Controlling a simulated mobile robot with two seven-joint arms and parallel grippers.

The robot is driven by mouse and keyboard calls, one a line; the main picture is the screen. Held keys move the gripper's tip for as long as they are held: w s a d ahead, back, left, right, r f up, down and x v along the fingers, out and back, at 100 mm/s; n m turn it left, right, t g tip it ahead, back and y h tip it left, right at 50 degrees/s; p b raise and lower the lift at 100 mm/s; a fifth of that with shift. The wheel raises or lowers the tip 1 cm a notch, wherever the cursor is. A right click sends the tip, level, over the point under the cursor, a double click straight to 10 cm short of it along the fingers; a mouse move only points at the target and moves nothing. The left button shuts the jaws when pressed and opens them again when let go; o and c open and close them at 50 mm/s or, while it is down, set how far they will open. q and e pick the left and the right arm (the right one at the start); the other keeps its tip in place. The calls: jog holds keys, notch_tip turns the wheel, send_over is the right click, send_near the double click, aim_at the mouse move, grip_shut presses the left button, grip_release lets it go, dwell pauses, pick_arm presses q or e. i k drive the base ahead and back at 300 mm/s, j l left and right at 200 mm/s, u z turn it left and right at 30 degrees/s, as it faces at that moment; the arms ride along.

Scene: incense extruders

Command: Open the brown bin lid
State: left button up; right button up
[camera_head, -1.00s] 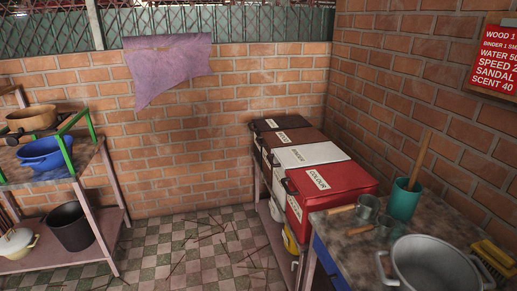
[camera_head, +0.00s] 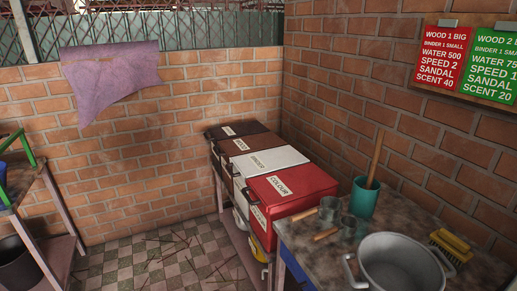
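The brown bin (camera_head: 263,141) stands in a row of lidded bins against the right-hand brick wall. Its lid is shut, with a white label on the front part and a dark handle at the left side. It sits between a darker, nearly black bin (camera_head: 217,132) behind it and a white bin (camera_head: 287,154) in front. A red bin (camera_head: 312,182) labelled "COLOUR" is nearest, also shut. Neither of my grippers is in view.
A table (camera_head: 315,250) in front of the bins holds a metal pot (camera_head: 400,268), scoops, a teal cup (camera_head: 363,199) and a yellow brush (camera_head: 452,245). A shelf (camera_head: 62,255) stands at the left. The checkered floor (camera_head: 165,262) between is open, with scattered sticks.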

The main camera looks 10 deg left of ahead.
aim_at(241, 145)
jog(key=i+j+z, duration=0.4)
jog(key=j+z, duration=0.25)
jog(key=j, duration=0.15)
jog(key=i+j+z, duration=0.1)
jog(key=j, duration=0.2)
jog(key=i+j, duration=0.1)
jog(key=j, duration=0.2)
jog(key=i+j+z, duration=0.15)
jog(key=j, duration=0.15)
jog(key=i+j, duration=0.1)
jog(key=j, duration=0.35)
jog(key=i+j, duration=0.15)
jog(key=j, duration=0.35)
jog(key=i+j, duration=0.1)
jog(key=j, duration=0.35)
jog(key=i+j+z, duration=0.1)
jog(key=j, duration=0.35)
jog(key=i+j, duration=0.1)
jog(key=j, duration=0.35)
jog(key=i+j, duration=0.1)
jog(key=j, duration=0.4)
